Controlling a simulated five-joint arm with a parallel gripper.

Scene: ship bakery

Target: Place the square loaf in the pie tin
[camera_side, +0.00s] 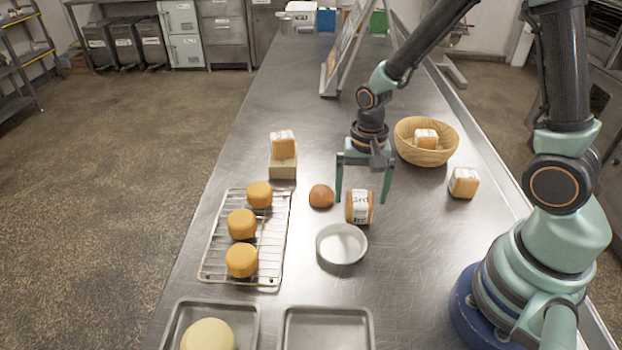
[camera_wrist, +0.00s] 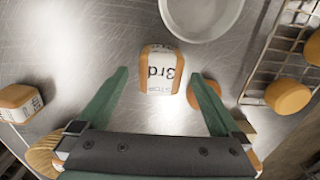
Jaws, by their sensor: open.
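A square loaf (camera_side: 357,207) with an orange crust and a white printed wrapper stands on the steel table; it also shows in the wrist view (camera_wrist: 160,72). The pie tin (camera_side: 342,244), a round pale empty dish, sits just in front of it, and its rim area shows at the top of the wrist view (camera_wrist: 200,14). My gripper (camera_side: 362,197) is open above and around the loaf's far side. In the wrist view the loaf lies between and slightly beyond the fingertips (camera_wrist: 160,75), with gaps on both sides.
A round brown bun (camera_side: 321,196) lies close left of the loaf. Similar wrapped loaves are on a block (camera_side: 283,170), in a wooden bowl (camera_side: 408,143) and on the right of the table (camera_side: 464,183). A wire rack (camera_side: 216,262) holds orange rounds; trays (camera_side: 328,312) are in front.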

